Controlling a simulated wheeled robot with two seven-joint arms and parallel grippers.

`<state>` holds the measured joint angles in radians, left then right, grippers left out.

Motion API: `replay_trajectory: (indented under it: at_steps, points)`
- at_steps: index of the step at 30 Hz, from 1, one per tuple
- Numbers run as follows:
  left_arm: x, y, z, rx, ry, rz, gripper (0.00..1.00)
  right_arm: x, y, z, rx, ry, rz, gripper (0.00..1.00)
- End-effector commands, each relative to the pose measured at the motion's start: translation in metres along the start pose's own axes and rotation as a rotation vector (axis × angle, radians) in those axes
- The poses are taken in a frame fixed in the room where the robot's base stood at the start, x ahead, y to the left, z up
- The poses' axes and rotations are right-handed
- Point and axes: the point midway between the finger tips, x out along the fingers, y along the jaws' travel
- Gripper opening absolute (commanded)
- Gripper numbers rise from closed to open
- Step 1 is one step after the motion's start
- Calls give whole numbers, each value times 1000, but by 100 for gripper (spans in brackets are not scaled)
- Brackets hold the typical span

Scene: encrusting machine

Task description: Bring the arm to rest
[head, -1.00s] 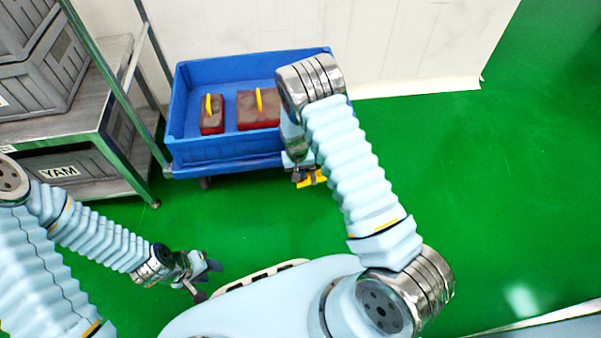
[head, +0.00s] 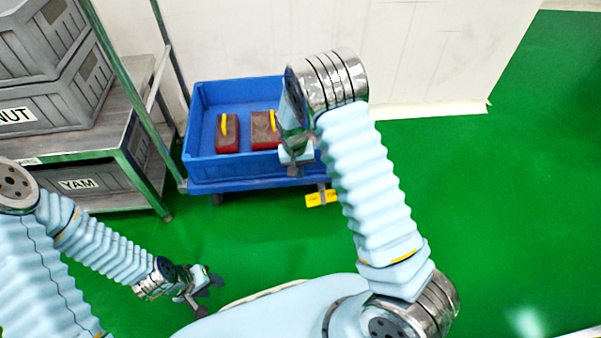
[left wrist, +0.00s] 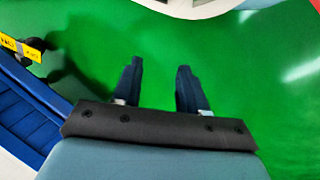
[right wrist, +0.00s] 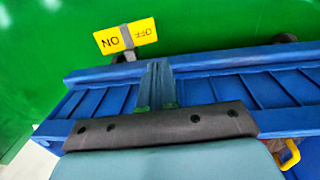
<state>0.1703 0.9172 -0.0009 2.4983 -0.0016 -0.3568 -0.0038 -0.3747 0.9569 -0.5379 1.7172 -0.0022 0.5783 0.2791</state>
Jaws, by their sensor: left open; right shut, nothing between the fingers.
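My right arm reaches up over the right end of the blue cart. Its gripper (head: 294,160) is beside the cart's front edge, partly hidden by the wrist. In the right wrist view, its fingers (right wrist: 157,82) are together with nothing between them, over the blue cart edge. My left gripper (head: 203,288) is low at the left, over the green floor beside my body. In the left wrist view, its two fingers (left wrist: 158,85) stand apart and empty above the floor.
The blue cart (head: 250,168) holds red-brown blocks (head: 228,142) with yellow handles. A metal shelf (head: 120,150) with grey crates stands left. Floor at right is clear.

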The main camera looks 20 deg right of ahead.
Motion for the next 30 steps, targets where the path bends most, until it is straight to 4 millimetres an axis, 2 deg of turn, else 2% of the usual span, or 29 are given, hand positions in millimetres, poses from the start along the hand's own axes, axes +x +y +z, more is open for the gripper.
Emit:
replay_trajectory:
  at_steps: [11,14,17,20,21,24,25,27,30]
  points:
    - [0,0,0,0,0,0,43,0,0,0,0,0,0,0]
    - [-2,1,0,0,0,0,43,4,1,5,-2,-5,-9,0]
    - [-13,6,1,2,-2,2,43,22,4,37,-15,-32,-60,0]
    - [-29,14,2,6,-6,5,43,41,0,97,-38,-58,-162,0]
    - [-35,18,2,8,-7,6,43,44,-4,124,-46,-61,-208,0]
    - [-46,24,4,11,-11,10,43,37,-17,182,-63,-51,-319,0]
    - [-49,26,4,12,-12,11,43,32,-20,196,-66,-44,-346,0]
    - [-53,29,5,14,-14,12,43,21,-27,221,-70,-26,-397,0]
    - [-54,30,6,16,-15,13,43,11,-32,239,-74,-7,-438,0]
